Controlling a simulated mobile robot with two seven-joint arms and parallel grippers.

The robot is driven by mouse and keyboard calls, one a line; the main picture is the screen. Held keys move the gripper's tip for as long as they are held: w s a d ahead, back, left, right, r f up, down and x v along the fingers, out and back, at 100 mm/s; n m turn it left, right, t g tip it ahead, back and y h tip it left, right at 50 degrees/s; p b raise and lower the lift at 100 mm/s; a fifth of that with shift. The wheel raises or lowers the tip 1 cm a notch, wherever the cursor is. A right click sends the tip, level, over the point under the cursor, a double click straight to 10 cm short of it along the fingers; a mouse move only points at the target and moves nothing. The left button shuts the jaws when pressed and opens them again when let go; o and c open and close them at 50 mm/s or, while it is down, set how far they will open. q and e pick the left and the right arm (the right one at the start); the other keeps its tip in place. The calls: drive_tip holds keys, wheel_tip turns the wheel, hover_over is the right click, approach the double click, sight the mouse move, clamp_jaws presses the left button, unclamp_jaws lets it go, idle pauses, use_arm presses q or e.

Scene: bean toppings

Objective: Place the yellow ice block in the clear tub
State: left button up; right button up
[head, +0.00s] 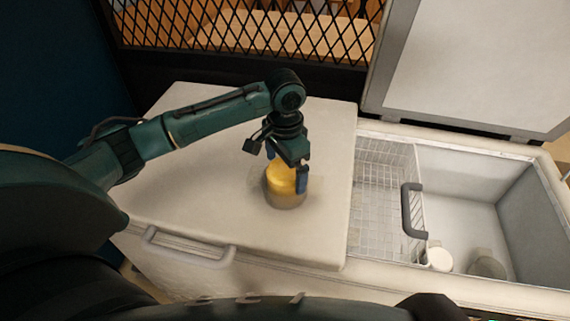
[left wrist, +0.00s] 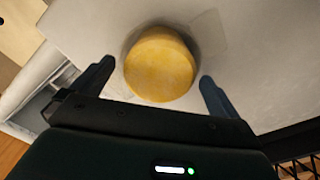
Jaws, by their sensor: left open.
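The yellow ice block (head: 282,178) is a round yellow piece on the closed white freezer lid. It sits within or on a faint, see-through grey shape that looks like the clear tub (head: 286,201); I cannot tell how deep it sits. In the left wrist view the block (left wrist: 160,65) shows as a yellow disc between my fingers, with a gap on each side. A faint clear edge (left wrist: 207,30) shows beside it. My left gripper (head: 287,167) points down over the block, open, with its fingers on either side. My right gripper is not in view.
The white freezer lid (head: 210,180) has free room around the block. To the right, the open freezer holds a wire basket (head: 380,190) and white tubs (head: 440,258). A raised lid (head: 470,60) and a black lattice (head: 250,30) stand behind.

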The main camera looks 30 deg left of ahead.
use_arm(q)
wheel_tip(320, 180, up, 12)
drive_tip(key=shift+r, duration=0.15)
idle(0.7)
